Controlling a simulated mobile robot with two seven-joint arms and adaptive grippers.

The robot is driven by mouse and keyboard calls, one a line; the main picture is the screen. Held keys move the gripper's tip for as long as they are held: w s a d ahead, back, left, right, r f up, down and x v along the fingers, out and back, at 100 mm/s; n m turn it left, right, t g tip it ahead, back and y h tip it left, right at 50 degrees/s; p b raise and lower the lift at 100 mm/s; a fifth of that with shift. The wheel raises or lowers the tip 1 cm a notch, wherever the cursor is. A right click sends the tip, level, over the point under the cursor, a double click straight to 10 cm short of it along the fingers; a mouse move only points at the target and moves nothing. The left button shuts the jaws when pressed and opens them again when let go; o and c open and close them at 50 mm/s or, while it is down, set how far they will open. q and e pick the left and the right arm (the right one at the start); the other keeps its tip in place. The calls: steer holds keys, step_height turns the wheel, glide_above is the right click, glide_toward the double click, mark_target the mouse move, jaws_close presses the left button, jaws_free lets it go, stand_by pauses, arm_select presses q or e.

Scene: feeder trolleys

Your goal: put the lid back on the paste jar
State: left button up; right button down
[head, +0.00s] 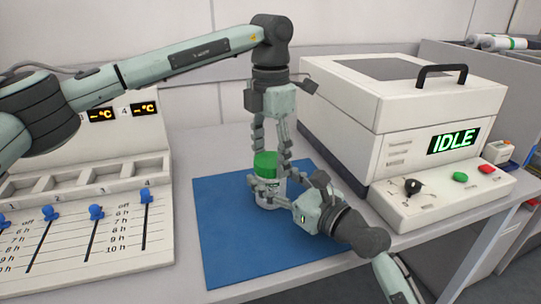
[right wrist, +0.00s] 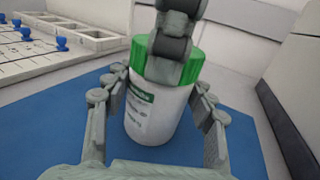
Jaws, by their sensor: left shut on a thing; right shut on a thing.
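The paste jar is a white, labelled cylinder that stands upright on a blue mat; it shows in the head view (head: 269,192) and in the right wrist view (right wrist: 158,112). Its green lid (head: 265,163) sits at the jar's top; it also shows in the right wrist view (right wrist: 139,52). I cannot tell whether the lid is seated or threaded. My left gripper (head: 271,160) points down from above and is shut on the lid. My right gripper (head: 268,190) reaches in from the right, low, and is shut on the jar's body; its fingers flank the jar (right wrist: 160,105).
The blue mat (head: 225,245) has free room in front of the jar. A white machine reading IDLE (head: 370,120) stands close on the right. A panel with blue sliders and empty compartments (head: 90,200) stands on the left. A wall is behind.

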arm_select(q)
steer(key=m, duration=1)
steer(key=o, duration=1.4)
steer(key=shift+c, duration=0.2)
steer(key=shift+r, duration=0.1)
step_height(320, 180, up, 12)
arm_select(e)
steer(key=shift+c, duration=2.4)
jaws_free()
